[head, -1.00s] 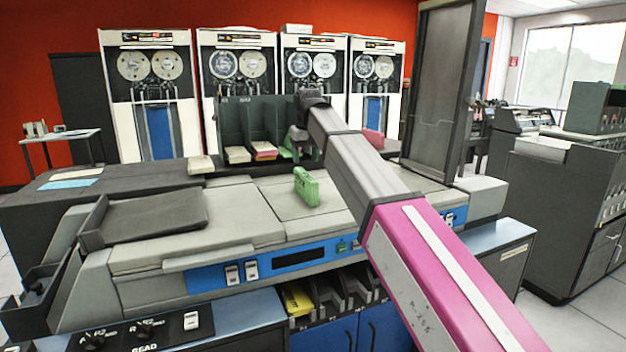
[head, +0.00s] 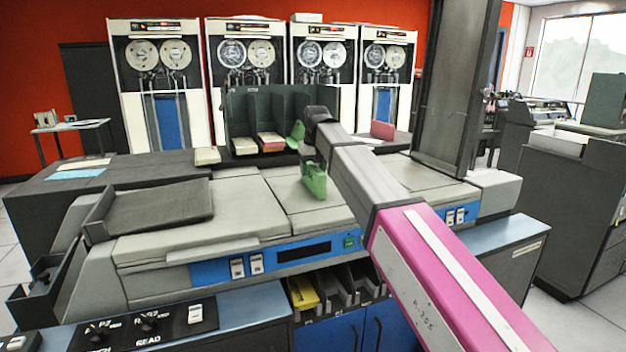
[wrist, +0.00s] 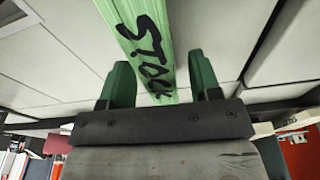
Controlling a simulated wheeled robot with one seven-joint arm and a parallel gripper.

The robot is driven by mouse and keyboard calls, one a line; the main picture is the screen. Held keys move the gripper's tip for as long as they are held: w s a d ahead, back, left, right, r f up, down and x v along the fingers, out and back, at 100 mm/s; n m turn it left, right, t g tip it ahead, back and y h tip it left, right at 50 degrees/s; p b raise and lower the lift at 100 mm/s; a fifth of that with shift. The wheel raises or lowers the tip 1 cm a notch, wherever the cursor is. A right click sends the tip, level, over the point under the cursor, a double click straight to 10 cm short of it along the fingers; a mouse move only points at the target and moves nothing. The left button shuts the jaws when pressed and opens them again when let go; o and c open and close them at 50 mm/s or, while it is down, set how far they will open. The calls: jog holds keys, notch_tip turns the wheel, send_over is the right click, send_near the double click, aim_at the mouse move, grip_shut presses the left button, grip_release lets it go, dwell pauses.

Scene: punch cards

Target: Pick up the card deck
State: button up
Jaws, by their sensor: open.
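The card deck (head: 316,186) is a green block standing on the pale top of the card machine, near the middle of the head view. My gripper (wrist: 160,65) is open, with one green finger on each side of the deck. A gap shows beside each finger, wider on the right.
The card machine (head: 220,222) has a blue control strip along its front. Behind the deck stands a dark rack (head: 262,112) with cards in its slots. A tall dark panel (head: 452,95) rises at the right.

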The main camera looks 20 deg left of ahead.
notch_tip(320, 180, down, 2)
jog(key=shift+w+a+f, duration=0.1)
grip_shut()
